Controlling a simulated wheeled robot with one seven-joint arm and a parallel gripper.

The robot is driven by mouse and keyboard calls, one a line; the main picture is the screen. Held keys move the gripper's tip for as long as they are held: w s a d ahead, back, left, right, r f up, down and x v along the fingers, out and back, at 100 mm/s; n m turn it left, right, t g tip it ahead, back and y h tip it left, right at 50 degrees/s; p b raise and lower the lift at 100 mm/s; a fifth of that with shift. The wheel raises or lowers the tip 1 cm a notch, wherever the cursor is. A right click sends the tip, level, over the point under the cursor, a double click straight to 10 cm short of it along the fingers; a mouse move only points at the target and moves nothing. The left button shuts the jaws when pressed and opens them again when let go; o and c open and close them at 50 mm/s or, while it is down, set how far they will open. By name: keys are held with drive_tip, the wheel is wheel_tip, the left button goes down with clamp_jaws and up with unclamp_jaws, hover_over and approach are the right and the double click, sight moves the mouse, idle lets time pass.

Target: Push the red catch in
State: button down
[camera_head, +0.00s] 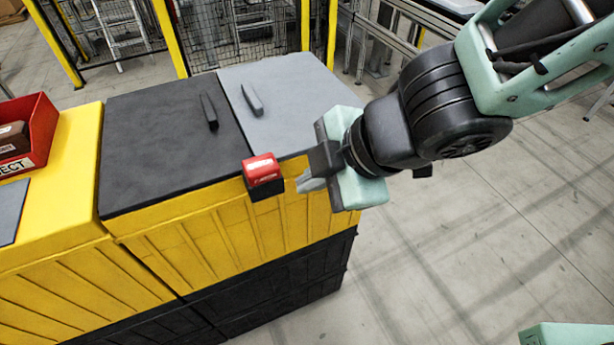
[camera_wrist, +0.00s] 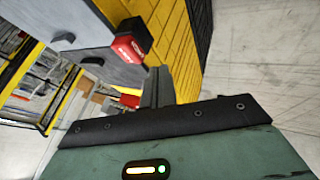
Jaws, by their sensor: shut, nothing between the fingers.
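The red catch (camera_head: 262,169) sits on a black mount at the top front edge of the yellow fixture (camera_head: 190,235), where the dark and grey lids meet. It also shows in the wrist view (camera_wrist: 128,47), up and to the left of my fingers. My gripper (camera_head: 303,182) is shut and empty, just right of the catch in the head view. A small gap shows between the fingertips and the catch. In the wrist view the fingers (camera_wrist: 157,85) lie together, pointing away from the camera alongside the yellow wall.
A dark lid (camera_head: 160,140) and a grey lid (camera_head: 290,95), each with a bar handle, cover the fixture. A red bin (camera_head: 35,135) stands on the yellow top at left. Open floor (camera_head: 470,230) lies to the right. Mesh fencing stands behind.

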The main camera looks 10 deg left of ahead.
sight(265, 166)
drive_tip(key=shift+w+a+f, duration=0.85)
drive_tip(key=shift+a+f, duration=0.15)
drive_tip(key=shift+a, duration=0.1)
drive_tip(key=shift+w+a+f, duration=0.8)
drive_tip(key=shift+a+f, duration=0.25)
drive_tip(key=shift+w+a+f, duration=0.85)
drive_tip(key=shift+a+f, duration=0.15)
drive_tip(key=shift+a, duration=0.1)
drive_tip(key=w+p, duration=0.1)
drive_tip(key=w+a+p, duration=0.1)
drive_tip(key=shift+w+a+r, duration=0.15)
drive_tip(key=shift+w+a, duration=0.15)
drive_tip(key=shift+w, duration=0.05)
drive_tip(key=shift+w+a, duration=0.1)
drive_tip(key=shift+w, duration=0.1)
